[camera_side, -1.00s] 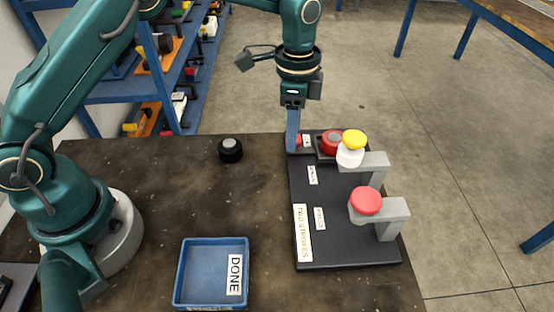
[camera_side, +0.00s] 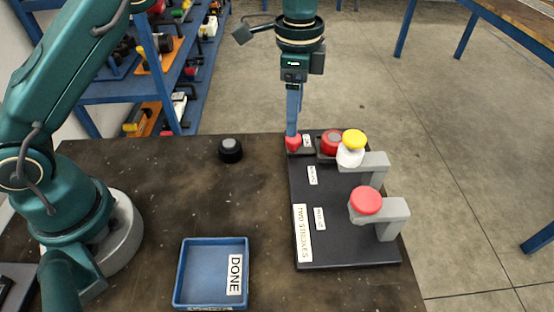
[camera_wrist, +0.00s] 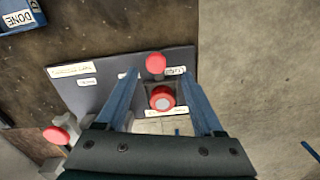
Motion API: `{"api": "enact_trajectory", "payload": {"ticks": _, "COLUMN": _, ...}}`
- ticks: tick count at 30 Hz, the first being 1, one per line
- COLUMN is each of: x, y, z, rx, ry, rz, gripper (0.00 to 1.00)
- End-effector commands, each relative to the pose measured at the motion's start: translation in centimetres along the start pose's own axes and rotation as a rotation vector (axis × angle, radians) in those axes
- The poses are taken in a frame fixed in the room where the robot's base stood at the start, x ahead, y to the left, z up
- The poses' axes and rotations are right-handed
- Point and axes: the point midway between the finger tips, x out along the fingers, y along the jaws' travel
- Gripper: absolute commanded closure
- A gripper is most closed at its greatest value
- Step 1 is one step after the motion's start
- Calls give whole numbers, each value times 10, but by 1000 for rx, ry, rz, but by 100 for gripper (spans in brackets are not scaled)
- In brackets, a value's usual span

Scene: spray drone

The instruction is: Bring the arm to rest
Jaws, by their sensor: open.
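My gripper (camera_side: 292,131) hangs fingers-down above the far left corner of the black board (camera_side: 315,253). Its blue fingers stand apart with nothing between them in the wrist view (camera_wrist: 161,76). A small red knob (camera_side: 293,143) sits on the board just below the fingertips; it also shows in the wrist view (camera_wrist: 155,63). To its right is a red round part with a grey centre (camera_side: 332,142), seen in the wrist view (camera_wrist: 162,98) below the knob. I cannot tell the exact gap between the fingertips and the knob.
A yellow-topped white part (camera_side: 351,148) and a red cap (camera_side: 366,201) stand at grey brackets on the board. A black round knob (camera_side: 230,150) stands on the dark table (camera_side: 180,200). An empty blue tray labelled DONE (camera_side: 212,272) is at the front.

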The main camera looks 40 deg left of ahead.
Motion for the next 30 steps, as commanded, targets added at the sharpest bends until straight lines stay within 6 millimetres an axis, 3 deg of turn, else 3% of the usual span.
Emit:
{"api": "enact_trajectory", "payload": {"ticks": 14, "x": -12, "y": -2, "z": 1, "rx": -5, "ry": 6, "rz": -7, "gripper": 31}}
{"api": "enact_trajectory", "payload": {"ticks": 20, "x": -61, "y": -6, "z": 10, "rx": -31, "ry": 75, "rz": -83, "gripper": 31}}
{"api": "enact_trajectory", "payload": {"ticks": 24, "x": -100, "y": 4, "z": 32, "rx": -83, "ry": 127, "rz": -140, "gripper": 31}}
{"api": "enact_trajectory", "payload": {"ticks": 30, "x": -134, "y": 28, "z": 67, "rx": -215, "ry": 198, "rz": -206, "gripper": 31}}
